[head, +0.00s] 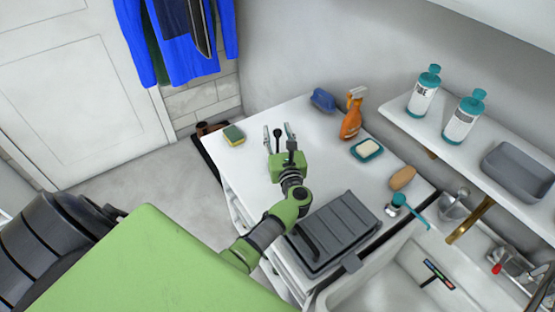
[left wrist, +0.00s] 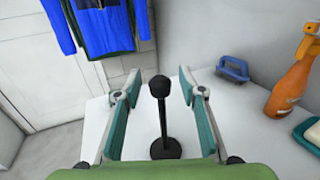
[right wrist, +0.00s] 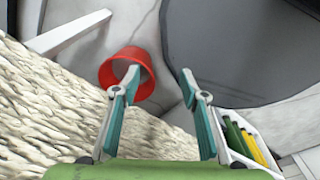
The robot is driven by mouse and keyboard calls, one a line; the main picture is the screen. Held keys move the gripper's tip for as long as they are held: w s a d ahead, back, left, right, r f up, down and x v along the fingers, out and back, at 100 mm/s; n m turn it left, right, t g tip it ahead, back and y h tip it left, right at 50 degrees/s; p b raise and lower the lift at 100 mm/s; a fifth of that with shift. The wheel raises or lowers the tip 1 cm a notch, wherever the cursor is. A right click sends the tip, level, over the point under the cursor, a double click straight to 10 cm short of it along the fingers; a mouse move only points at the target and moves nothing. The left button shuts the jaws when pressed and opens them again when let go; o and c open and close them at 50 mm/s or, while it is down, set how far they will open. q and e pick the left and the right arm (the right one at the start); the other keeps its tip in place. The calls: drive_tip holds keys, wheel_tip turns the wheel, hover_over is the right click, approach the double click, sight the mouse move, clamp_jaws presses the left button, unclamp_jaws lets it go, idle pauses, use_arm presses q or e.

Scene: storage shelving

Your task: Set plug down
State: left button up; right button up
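The black plug (head: 278,142) stands upright on the white counter, its round base down and a knob on top of its thin stem. In the left wrist view the plug (left wrist: 162,120) is between the fingers of my left gripper (left wrist: 158,88), with a visible gap on each side. My left gripper (head: 277,131) is open and does not appear to touch it. My right gripper (right wrist: 160,80) is open and empty in the right wrist view, and its gripper is not seen in the head view.
On the counter (head: 240,180) are a sponge (head: 233,135), a blue brush (head: 322,100), an orange spray bottle (head: 351,117), a soap dish (head: 367,149) and a grey ridged tray (head: 338,228). A sink (head: 385,285) is at right. A red bucket (right wrist: 130,72) is near my right gripper.

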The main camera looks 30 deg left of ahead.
use_arm(q)
clamp_jaws()
drive_tip(key=shift+r, duration=0.15)
use_arm(e)
drive_tip(key=shift+s, duration=0.85)
